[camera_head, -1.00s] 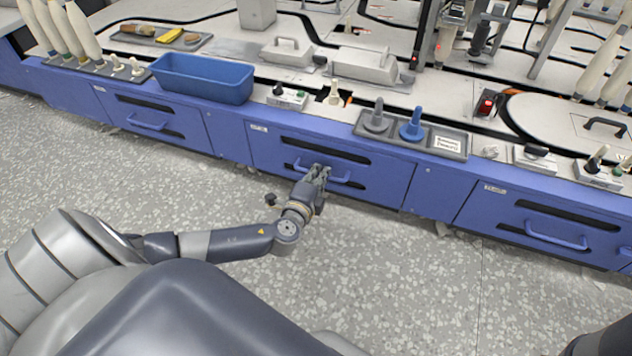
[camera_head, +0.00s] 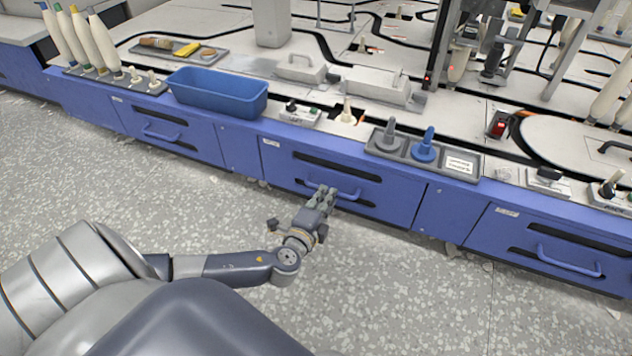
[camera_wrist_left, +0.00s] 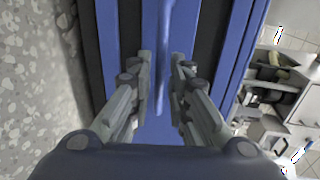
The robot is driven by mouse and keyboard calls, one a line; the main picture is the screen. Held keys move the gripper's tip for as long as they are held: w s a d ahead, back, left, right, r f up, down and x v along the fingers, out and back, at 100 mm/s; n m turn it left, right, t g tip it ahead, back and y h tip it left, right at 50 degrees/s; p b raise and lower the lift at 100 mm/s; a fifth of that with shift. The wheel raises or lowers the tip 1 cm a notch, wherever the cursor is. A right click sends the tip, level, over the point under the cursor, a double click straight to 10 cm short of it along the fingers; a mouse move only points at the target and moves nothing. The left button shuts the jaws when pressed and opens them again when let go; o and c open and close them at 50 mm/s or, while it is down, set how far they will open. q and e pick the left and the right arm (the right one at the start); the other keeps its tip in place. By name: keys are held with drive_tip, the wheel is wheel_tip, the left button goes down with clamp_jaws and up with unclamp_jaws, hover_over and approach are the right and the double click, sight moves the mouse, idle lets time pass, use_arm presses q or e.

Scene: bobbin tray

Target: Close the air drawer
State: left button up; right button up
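The middle drawer (camera_head: 395,204) has a blue front with a bar handle (camera_head: 347,195) and dark slots above and below it. Its front looks about flush with the blue cabinet; a small gap cannot be judged. Its small label is too blurred to read. In the left wrist view the fingers (camera_wrist_left: 161,62) are spread apart, one on each side of the handle bar (camera_wrist_left: 164,88), with clear space between; whether the bar is between or just beyond the tips is unclear. My right gripper is out of view.
Similar drawers sit at left (camera_head: 165,127) and right (camera_head: 545,247). On the ledge above are a blue bin (camera_head: 217,94), a grey tray (camera_head: 455,165) with a blue spindle, and small switch boxes. The speckled floor (camera_head: 420,300) before the cabinet is clear.

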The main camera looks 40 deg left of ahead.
use_arm(q)
drive_tip(key=v, duration=0.8)
